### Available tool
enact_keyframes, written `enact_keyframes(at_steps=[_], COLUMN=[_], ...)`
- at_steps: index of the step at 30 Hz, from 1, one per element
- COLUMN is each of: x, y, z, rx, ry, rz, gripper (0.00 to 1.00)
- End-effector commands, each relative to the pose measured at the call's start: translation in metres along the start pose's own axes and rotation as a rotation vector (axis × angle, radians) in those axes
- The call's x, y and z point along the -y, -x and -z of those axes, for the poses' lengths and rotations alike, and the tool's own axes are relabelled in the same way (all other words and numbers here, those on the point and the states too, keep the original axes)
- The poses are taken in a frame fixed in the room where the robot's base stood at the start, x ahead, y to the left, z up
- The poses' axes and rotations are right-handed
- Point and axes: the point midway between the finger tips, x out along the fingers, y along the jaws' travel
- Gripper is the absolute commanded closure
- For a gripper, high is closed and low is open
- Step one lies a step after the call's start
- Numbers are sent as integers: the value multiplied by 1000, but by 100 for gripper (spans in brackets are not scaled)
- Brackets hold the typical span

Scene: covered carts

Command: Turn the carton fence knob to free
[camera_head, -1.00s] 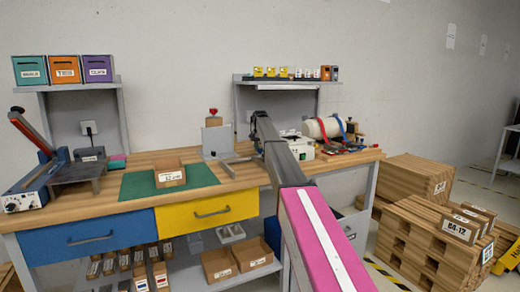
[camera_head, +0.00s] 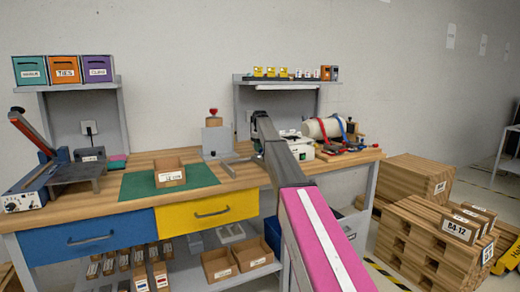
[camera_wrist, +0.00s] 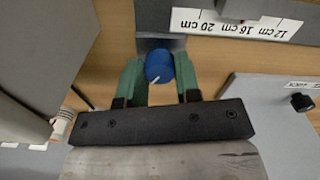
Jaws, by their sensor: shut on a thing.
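The blue carton fence knob (camera_wrist: 158,66) is between the green fingers of my gripper (camera_wrist: 160,68) in the wrist view. The fingers close on its left and right sides. A white pointer line on the knob slants toward the lower left of that view. In the head view my arm reaches over the bench and hides the knob. The upright grey fence plate (camera_head: 216,141) stands just left of my gripper there.
A small open carton (camera_head: 170,176) sits on a green mat (camera_head: 140,186) to the left. A grey device with a black knob (camera_wrist: 302,102) is at the right of the wrist view. A white roll and red tools crowd the bench's right end.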

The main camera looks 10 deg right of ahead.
Motion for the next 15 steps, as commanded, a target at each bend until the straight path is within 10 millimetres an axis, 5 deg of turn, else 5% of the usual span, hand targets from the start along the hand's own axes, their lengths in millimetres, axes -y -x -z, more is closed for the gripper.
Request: enact_keyframes(at_steps=[15], x=[0], y=[1], z=[1], rx=[-2], ry=[313], rz=[-1], gripper=[93])
